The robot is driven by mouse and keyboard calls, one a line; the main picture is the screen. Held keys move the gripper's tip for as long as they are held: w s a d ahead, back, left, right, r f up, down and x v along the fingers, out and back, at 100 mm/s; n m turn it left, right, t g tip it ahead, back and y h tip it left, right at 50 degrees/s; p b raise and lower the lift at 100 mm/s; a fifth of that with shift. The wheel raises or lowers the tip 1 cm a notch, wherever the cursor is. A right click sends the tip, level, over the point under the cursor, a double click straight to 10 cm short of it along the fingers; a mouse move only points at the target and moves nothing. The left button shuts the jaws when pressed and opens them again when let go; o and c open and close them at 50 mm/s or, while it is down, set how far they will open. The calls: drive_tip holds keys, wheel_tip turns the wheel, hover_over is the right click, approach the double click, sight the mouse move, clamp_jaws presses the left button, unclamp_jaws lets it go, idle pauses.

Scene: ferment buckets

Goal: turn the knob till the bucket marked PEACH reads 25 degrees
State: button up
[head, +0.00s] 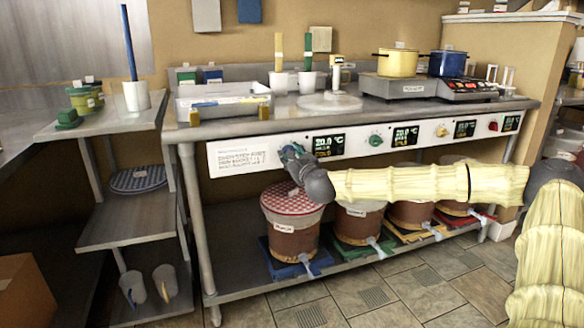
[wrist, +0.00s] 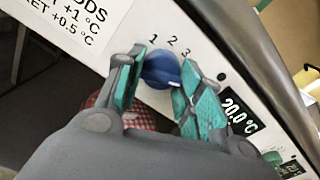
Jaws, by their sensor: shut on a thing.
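My gripper (head: 291,152) reaches the white control panel (head: 237,155) under the counter's front edge. In the wrist view my gripper (wrist: 158,88) has its teal-padded fingers shut on a blue knob (wrist: 160,68), one finger on each side. The marks 1, 2 and 3 show around the knob. The display (head: 328,145) right of this knob reads 20.0 °C; it also shows in the wrist view (wrist: 238,112). Below stands a brown bucket (head: 290,240) with a red checkered lid on a blue base. Its label is too small to read surely, so I cannot tell which bucket is PEACH.
A green knob (head: 375,140), a yellow knob (head: 442,131) and a red knob (head: 493,126) sit further right, with their own displays. More buckets (head: 351,222) stand on the lower shelf. A printed sign (head: 242,158) is left of the blue knob.

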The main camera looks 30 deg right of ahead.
drive_tip(key=shift+f+m+b, duration=0.15)
drive_tip(key=shift+m+b, duration=1)
drive_tip(key=shift+b, duration=0.05)
drive_tip(key=shift+f+m+b, duration=0.15)
drive_tip(key=shift+m+b, duration=1)
drive_tip(key=shift+b, duration=0.05)
drive_tip(key=o, duration=0.9)
drive_tip(key=shift+o, duration=0.5)
drive_tip(key=shift+r, duration=0.15)
drive_tip(key=v, duration=1.2)
drive_tip(key=shift+a, duration=0.15)
